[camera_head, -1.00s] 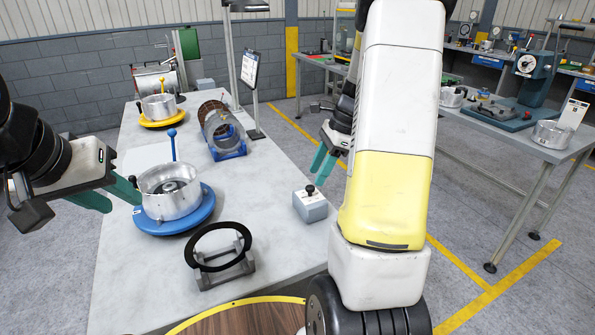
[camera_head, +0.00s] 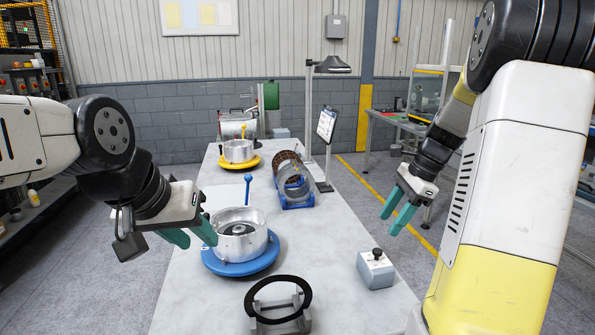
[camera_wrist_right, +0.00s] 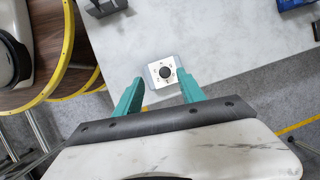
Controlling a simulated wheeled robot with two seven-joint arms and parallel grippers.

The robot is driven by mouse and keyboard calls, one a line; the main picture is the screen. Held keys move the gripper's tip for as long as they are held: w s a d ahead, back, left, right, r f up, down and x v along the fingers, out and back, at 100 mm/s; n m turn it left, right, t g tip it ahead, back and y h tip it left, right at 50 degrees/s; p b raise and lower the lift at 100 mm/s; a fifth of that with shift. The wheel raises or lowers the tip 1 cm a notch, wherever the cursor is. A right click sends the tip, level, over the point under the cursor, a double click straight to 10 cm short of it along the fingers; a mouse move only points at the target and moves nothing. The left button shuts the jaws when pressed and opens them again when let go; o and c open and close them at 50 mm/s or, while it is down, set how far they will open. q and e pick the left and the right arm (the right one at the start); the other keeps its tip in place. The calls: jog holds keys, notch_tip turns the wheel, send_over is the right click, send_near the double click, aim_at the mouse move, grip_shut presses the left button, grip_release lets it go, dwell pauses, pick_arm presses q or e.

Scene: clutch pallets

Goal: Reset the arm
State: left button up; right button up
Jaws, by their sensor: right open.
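My left gripper (camera_head: 192,234) comes in from the left with its green fingers apart. One fingertip is close to the left side of a silver clutch housing (camera_head: 240,246); I cannot tell whether they touch. The housing sits on a round blue pallet (camera_head: 240,268) with a blue-knobbed post. My right gripper (camera_head: 397,213) hangs to the right of the table, fingers apart and empty. In the right wrist view its fingers (camera_wrist_right: 160,93) appear on either side of a small grey box with a black knob (camera_wrist_right: 166,72), which lies beyond them on the table.
On the grey table (camera_head: 330,240) stand a black ring on a stand (camera_head: 278,303), the grey knob box (camera_head: 375,270), a blue cradle with rings (camera_head: 294,183) and a yellow pallet (camera_head: 240,163) with another housing. A lamp post (camera_head: 308,120) and sign (camera_head: 326,125) rise behind.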

jog(key=s+a+r+n+t+h, duration=0.1)
jog(key=s+a+r+n, duration=0.3)
jog(key=s+n, duration=0.5)
jog(key=s+a+r+n+t+h, duration=0.1)
jog(key=s+a+r+n+t, duration=0.3)
jog(key=s+a+n, duration=0.4)
jog(key=shift+s+a+r+n, duration=0.35)
jog(key=shift+a+r+n, duration=0.1)
jog(key=shift+a+n, duration=0.15)
